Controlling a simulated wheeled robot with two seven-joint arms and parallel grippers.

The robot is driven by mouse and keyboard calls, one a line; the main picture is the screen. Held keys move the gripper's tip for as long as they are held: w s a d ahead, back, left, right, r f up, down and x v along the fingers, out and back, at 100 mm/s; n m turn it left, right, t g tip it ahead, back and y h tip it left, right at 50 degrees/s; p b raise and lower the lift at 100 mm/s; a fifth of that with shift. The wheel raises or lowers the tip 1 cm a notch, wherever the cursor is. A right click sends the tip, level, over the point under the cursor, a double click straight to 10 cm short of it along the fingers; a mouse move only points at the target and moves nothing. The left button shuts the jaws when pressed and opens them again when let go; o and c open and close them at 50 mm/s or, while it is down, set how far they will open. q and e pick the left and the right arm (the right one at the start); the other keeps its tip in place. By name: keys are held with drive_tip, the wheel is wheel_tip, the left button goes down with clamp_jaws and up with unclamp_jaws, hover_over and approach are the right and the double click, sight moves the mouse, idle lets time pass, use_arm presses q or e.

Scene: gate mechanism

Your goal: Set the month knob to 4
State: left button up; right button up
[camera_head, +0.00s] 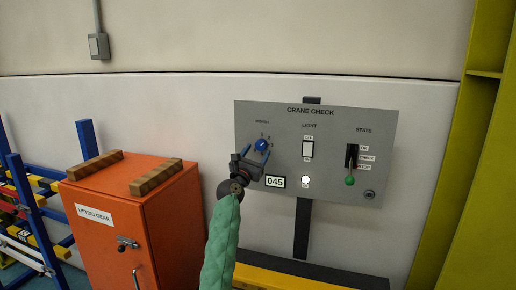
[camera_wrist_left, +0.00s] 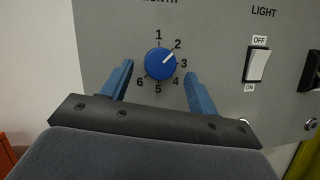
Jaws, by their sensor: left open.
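The month knob (camera_head: 261,144) is a round blue dial on the upper left of the grey CRANE CHECK panel (camera_head: 340,118). In the left wrist view the knob (camera_wrist_left: 158,68) has numbers 1 to 6 around it, and its white mark points up and right, at 2. The 4 is at its lower right. My left gripper (camera_head: 252,156) is in front of the panel at the knob. Its blue fingers (camera_wrist_left: 158,74) are open, one on each side of the knob, with visible gaps. My right gripper is not in view.
Right of the knob are a white LIGHT switch (camera_head: 308,149) and a STATE lever with a green ball (camera_head: 350,181). A 045 display (camera_head: 275,182) sits below the knob. An orange cabinet (camera_head: 170,225) stands at left, a yellow-green post (camera_head: 470,150) at right.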

use_arm(q)
drive_tip(key=shift+x, duration=0.8)
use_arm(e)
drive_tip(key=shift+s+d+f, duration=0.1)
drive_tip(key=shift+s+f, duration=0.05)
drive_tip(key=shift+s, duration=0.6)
use_arm(q)
drive_tip(key=shift+c, duration=0.2)
drive_tip(key=c, duration=0.9)
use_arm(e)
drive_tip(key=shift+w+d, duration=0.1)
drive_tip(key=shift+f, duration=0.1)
